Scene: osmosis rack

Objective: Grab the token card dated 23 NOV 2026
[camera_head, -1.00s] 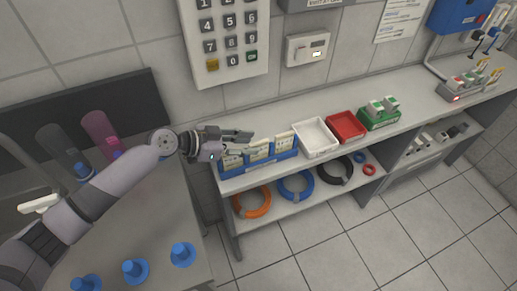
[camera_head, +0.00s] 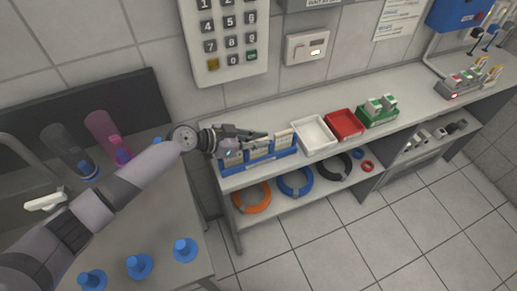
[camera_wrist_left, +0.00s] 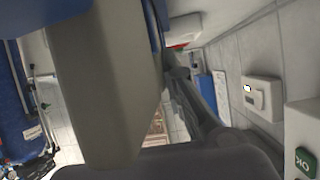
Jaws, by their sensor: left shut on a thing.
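A blue holder (camera_head: 258,164) with several cream token cards stands at the left end of the shelf top. A left card (camera_head: 232,159), a middle card (camera_head: 259,153) and a right card (camera_head: 284,142) show in it; their dates are too small to read. My left gripper (camera_head: 262,135) is at the holder, over the upper part of the cards, and shut on a card. In the left wrist view a large cream card (camera_wrist_left: 105,85) fills the middle, close to the camera, with no date readable. Which card is held I cannot tell. My right gripper is out of view.
A large keypad (camera_head: 230,40) and a small wall box (camera_head: 307,47) are on the wall above. Coiled hoses (camera_head: 295,184) lie on the lower shelf.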

